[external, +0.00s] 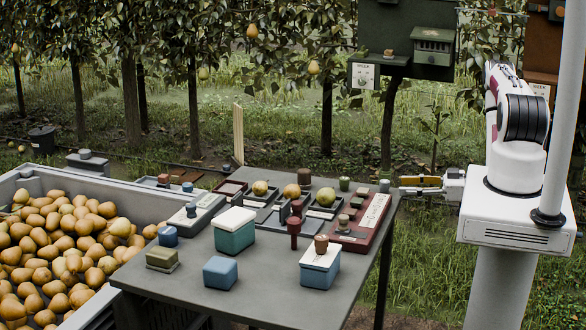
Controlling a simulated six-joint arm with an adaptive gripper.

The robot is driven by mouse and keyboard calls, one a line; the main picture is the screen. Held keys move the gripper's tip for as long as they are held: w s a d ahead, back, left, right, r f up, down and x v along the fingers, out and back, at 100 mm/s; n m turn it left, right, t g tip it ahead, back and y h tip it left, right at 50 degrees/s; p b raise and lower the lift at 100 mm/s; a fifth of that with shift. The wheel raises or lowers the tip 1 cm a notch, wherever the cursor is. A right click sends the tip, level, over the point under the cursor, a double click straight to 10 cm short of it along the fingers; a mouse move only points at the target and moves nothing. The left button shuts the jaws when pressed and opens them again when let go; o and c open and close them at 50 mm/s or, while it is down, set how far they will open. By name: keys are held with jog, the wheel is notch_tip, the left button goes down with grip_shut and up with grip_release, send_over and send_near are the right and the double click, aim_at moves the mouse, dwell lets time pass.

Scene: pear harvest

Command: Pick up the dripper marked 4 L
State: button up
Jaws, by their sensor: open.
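No "4 L" mark is legible, so I cannot tell which small piece is the dripper marked 4 L. Several small grey and brown pieces sit on a red holder (360,232) with a white label strip, at the table's right. A grey holder (203,216) with a white label strip lies at the left, with a blue-grey piece (191,210) on it. My gripper (402,186) is at the table's far right edge, pointing left. It is open and looks empty, beside the red holder and apart from it.
The grey table (192,289) also holds a teal box (234,238), a blue block (220,273), a white-topped blue box (319,270) and dark trays with round fruit. A crate of pears (50,240) stands left. The table's front is mostly clear.

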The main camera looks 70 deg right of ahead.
aim_at(385, 181)
jog(key=shift+s+m+t+h, duration=0.1)
jog(key=shift+m+t+h, duration=0.2)
jog(key=shift+m+h, duration=0.45)
jog(key=shift+w, duration=1.3)
jog(key=shift+a, duration=0.1)
jog(key=shift+w+a+r, duration=0.1)
jog(key=shift+w+a, duration=0.1)
jog(key=shift+w, duration=2.4)
